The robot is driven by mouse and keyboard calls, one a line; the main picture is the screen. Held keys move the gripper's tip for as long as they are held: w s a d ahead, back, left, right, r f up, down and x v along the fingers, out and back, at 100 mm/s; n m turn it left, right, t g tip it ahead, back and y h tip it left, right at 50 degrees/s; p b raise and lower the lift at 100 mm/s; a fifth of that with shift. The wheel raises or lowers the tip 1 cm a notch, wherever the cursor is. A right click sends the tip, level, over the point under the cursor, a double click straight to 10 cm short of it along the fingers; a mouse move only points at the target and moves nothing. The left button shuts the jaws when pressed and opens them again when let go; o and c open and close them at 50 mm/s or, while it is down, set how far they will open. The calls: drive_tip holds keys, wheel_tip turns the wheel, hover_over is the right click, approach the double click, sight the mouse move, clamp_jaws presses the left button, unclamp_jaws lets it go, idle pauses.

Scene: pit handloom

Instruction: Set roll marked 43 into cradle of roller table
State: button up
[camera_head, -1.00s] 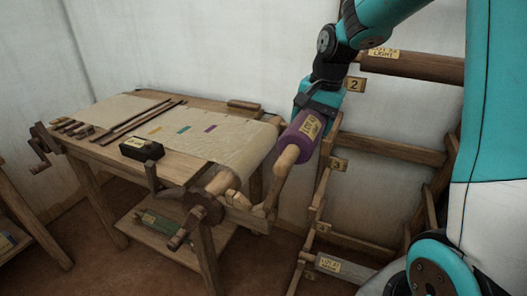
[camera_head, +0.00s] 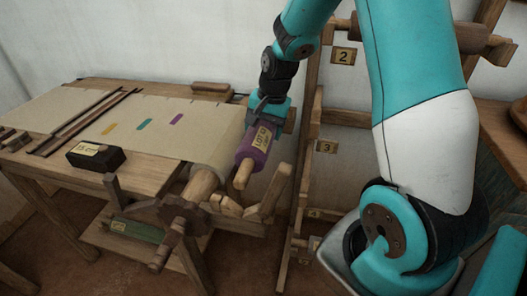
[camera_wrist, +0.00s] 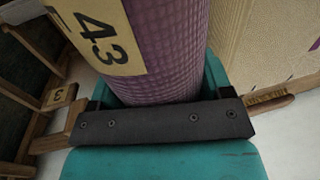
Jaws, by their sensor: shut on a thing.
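The purple roll (camera_head: 254,146) carries a yellow label; in the wrist view the roll (camera_wrist: 165,55) shows the number 43 on it. My gripper (camera_head: 266,112) is shut on the roll, and its dark jaw bar (camera_wrist: 165,122) spans the roll in the wrist view. The roll is tilted, its wooden end toward the camera, close to the right end of the roller table (camera_head: 160,160). The wooden cradle (camera_head: 250,205) at that end lies just below and in front of the roll. I cannot tell whether they touch.
A wooden rack with number plates, including 2 (camera_head: 343,55) and 3 (camera_head: 326,147), stands to the right. A green roll (camera_head: 138,229) lies on the lower shelf. A brown roll (camera_head: 445,35) rests high on the rack.

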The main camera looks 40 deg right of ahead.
wheel_tip(320, 180, down, 8)
drive_tip(key=shift+r, duration=0.25)
drive_tip(key=shift+b, duration=0.3)
drive_tip(key=shift+f, duration=0.2)
drive_tip(key=o, duration=1.3)
drive_tip(key=shift+o, duration=0.2)
drive_tip(key=shift+r, duration=0.15)
